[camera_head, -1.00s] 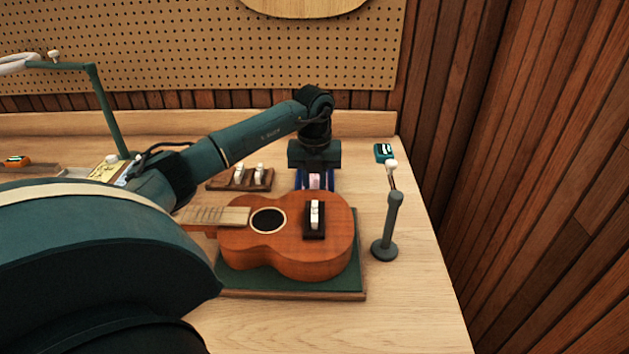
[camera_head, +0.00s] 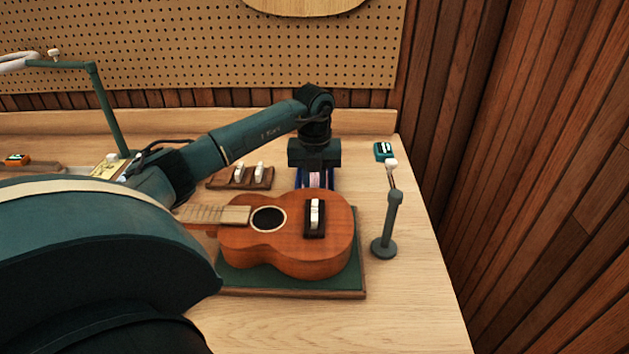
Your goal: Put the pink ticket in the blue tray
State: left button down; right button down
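My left gripper (camera_head: 315,180) points down just behind the ukulele's body, and its fingertips are hidden by the ukulele. A small pink patch, likely the pink ticket (camera_head: 316,180), shows between two dark blue uprights under the gripper. I cannot tell whether these uprights are fingers or part of the blue tray, or whether the fingers touch the pink patch. No blue tray can be made out clearly. My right gripper is not in view.
The ukulele (camera_head: 290,250) lies on a green mat (camera_head: 240,281), with a dark block holding a white piece (camera_head: 314,216) on its body. A wooden rack (camera_head: 228,180) with white pieces stands behind left. A dark post stand (camera_head: 385,242) and a green device (camera_head: 383,151) stand right. The front right table is clear.

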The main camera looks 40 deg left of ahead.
pick_arm(q)
jog(key=c, duration=0.9)
grip_release()
jog(key=shift+r+p, duration=2.95)
jog(key=shift+r, duration=0.6)
